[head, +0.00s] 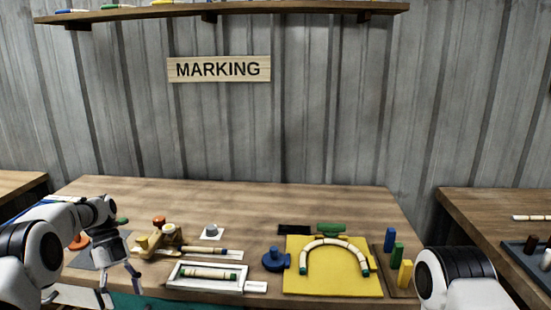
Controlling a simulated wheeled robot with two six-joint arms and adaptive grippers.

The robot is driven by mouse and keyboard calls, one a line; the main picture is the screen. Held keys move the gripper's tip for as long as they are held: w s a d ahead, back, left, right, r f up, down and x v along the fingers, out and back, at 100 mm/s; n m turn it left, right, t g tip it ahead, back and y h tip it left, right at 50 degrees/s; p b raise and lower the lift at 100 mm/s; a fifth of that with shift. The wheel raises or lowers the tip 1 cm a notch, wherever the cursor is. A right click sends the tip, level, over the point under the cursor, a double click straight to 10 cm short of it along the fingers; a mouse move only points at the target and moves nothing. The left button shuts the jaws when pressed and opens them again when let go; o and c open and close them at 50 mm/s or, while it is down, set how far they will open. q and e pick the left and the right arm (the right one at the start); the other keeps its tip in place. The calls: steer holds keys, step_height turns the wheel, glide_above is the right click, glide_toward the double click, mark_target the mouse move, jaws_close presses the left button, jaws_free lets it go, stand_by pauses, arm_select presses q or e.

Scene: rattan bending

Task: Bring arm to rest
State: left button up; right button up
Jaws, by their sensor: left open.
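My left arm comes in from the left edge and its gripper (121,287) points down at the table's front left. Its two fingers are apart, with nothing seen between them. It is left of the white tray (246,273), over or in front of a dark grey mat (88,259); I cannot tell its height. My right arm shows only as a white and black link at the lower right; its gripper is out of view.
The wooden table (290,200) holds a yellow board (300,282) with a bent rattan arch (335,240), a blue fixture (273,260), and blue, green and yellow blocks (398,252). A wooden tool (160,238) stands near my left gripper. The table's back is clear.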

arm_select(q)
steer(key=s+d+f+n+g+y, duration=0.1)
steer(key=s+d+f+n, duration=0.3)
steer(key=s+f, duration=0.7)
steer(key=s+d+f+n+g+y, duration=0.15)
steer(key=s+d+f, duration=0.45)
steer(key=s+f, duration=0.6)
steer(key=s+d+n+t+y, duration=0.15)
steer(key=s+n+t, duration=0.45)
steer(key=s+n, duration=1)
steer(key=w+n+t, duration=0.1)
steer(key=w+f+n, duration=0.1)
steer(key=w+n, duration=0.1)
steer(key=shift+w+t, duration=0.1)
steer(key=shift+t, duration=0.25)
